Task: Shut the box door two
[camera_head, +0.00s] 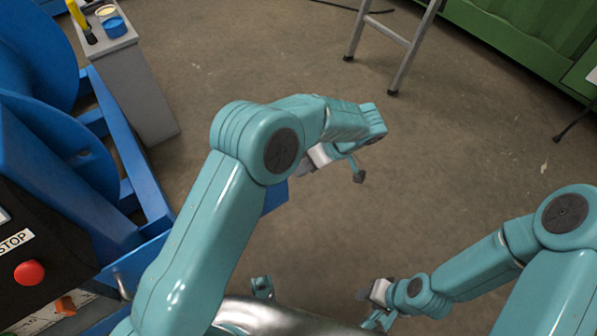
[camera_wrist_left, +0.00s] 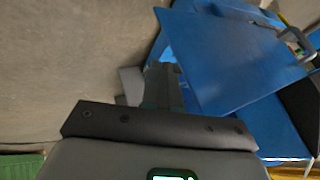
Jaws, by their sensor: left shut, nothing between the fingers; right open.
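A flat blue door panel (camera_wrist_left: 235,60) stands out at an angle on the right of the left wrist view, with a grey handle (camera_wrist_left: 296,45) near its far edge. In the head view only a small blue piece (camera_head: 275,198) shows past my left forearm, probably the same door; the arm hides the rest. My left gripper (camera_head: 358,176) is shut and empty, held over the floor to the right of the blue piece. Its dark fingers (camera_wrist_left: 162,72) show in the left wrist view, pointing beside the panel, with no clear contact. My right gripper (camera_head: 378,321) is open and empty, low at the bottom.
Blue machinery (camera_head: 65,145) and a black control box with a red STOP button (camera_head: 30,272) stand at the left. A grey pedestal (camera_head: 140,90) carries small tins. A ladder (camera_head: 390,35) and green container (camera_head: 530,35) are at the back. The middle floor is clear.

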